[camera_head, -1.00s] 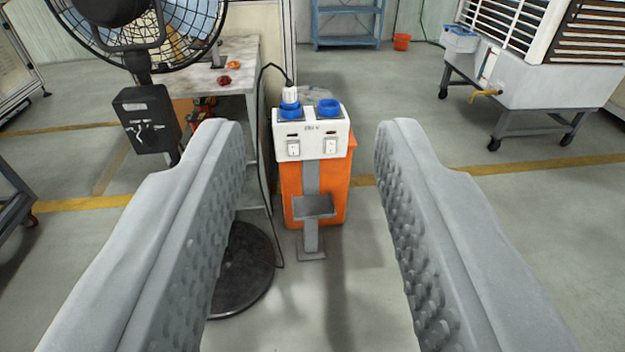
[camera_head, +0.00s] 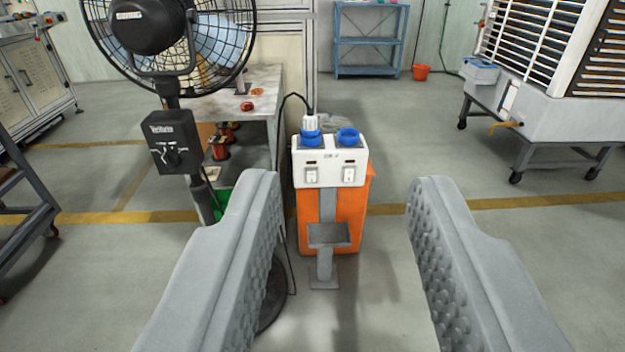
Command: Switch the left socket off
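A white socket box (camera_head: 330,176) stands on a grey post in front of an orange bin. Its left blue socket (camera_head: 311,138) has a white plug (camera_head: 311,122) in it with a black cable. Its right blue socket (camera_head: 347,137) is empty. Below them on the front face are a left white rocker switch (camera_head: 312,176) and a right white rocker switch (camera_head: 348,174). I cannot tell their on or off positions. My gripper (camera_head: 343,190) is open and empty, its two grey fingers wide apart. The box shows between the fingers, farther off and not touched.
A black pedestal fan (camera_head: 165,100) stands close on the left, with a workbench (camera_head: 262,85) behind it. The orange bin (camera_head: 350,215) is behind the post. A wheeled air cooler (camera_head: 550,110) stands at right. A blue shelf (camera_head: 368,45) is at the back.

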